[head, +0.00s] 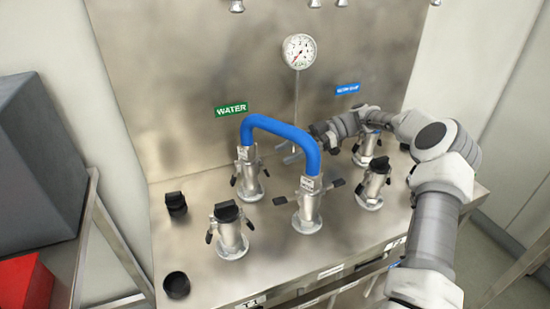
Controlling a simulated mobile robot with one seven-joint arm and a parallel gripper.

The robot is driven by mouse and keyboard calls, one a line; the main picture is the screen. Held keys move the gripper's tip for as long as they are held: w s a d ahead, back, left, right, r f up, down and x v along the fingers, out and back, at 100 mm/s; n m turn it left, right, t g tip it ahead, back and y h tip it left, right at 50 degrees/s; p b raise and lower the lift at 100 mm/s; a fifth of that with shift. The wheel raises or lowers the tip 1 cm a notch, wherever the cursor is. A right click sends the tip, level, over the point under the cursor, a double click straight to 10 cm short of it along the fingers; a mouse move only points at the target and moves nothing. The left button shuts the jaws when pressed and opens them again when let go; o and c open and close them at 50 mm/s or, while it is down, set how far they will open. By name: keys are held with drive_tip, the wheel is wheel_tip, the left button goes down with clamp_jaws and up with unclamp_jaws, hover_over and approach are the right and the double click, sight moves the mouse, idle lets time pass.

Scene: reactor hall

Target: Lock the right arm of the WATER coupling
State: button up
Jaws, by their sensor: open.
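A green WATER label (231,109) is on the steel back panel. Below it, a blue hose (282,130) arches between a rear coupling (248,178) and a front coupling (308,208). The front coupling's left arm (280,201) and right arm (336,183) both stick out sideways. The rear coupling's arms sit closer to its body; its right arm (265,172) is small in view. I cannot tell which end the label names. My gripper (289,153) is open and empty, behind the hose arch, its fingers pointing left. The hose partly hides it.
A capped post (231,232) stands front left, with black caps (176,204) beside it. More capped posts (373,185) stand right, near my arm. A blue label (347,89) and a gauge (299,51) are on the panel. A red box (25,285) is far left.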

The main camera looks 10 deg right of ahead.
drive_tip(key=s+d+r, duration=0.3)
drive_tip(key=d+r, duration=0.1)
drive_tip(key=d, duration=0.2)
drive_tip(key=shift+s+r+p, duration=0.15)
drive_tip(key=shift+s+p, duration=0.05)
drive_tip(key=shift+p, duration=0.1)
